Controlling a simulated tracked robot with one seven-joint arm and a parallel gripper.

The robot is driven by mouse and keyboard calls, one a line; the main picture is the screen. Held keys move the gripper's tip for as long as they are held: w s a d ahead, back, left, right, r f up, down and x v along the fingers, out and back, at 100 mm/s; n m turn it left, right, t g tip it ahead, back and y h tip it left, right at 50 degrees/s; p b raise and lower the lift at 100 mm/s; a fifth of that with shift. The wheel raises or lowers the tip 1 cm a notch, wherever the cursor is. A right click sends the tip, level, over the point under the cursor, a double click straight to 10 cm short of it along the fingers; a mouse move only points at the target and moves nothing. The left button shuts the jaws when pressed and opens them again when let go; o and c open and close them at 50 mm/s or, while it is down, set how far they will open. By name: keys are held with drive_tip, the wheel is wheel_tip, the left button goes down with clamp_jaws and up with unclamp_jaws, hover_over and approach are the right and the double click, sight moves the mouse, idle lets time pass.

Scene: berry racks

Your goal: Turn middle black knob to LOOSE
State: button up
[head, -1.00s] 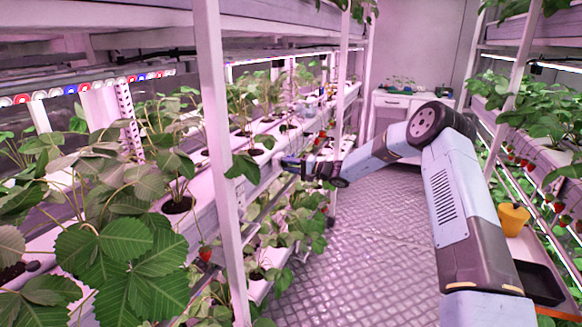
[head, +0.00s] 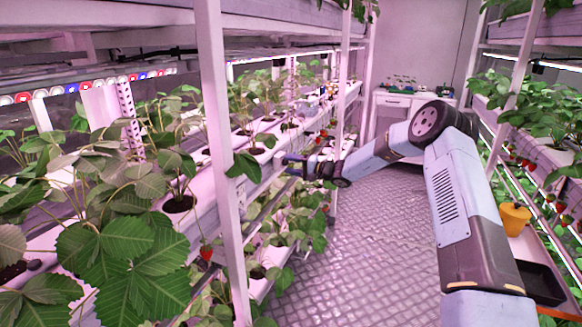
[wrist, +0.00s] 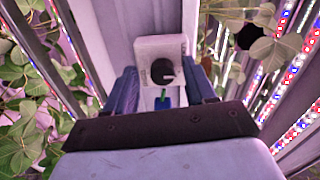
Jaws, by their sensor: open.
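The black knob (wrist: 162,72) sits on a pale square plate (wrist: 174,47) in the wrist view. A white mark shows on the knob, pointing right. Any lettering on the plate is too small to read. My gripper (wrist: 163,84) is open, with one blue finger on the left of the knob and one on the right, and the knob lies between them in the picture. I cannot tell whether the fingers touch it. A small green thing (wrist: 164,97) shows just below the knob. In the head view my gripper (head: 285,162) is at the left rack's edge, and the knob cannot be made out.
White rack posts (head: 222,160) stand left of the arm. Strawberry plants (head: 120,240) fill the left rack, and leaves show on both sides in the wrist view. The aisle floor (head: 370,240) is clear. A yellow pot (head: 514,218) stands at the right rack.

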drive_tip(key=v, duration=1.3)
drive_tip(key=shift+d, duration=0.2)
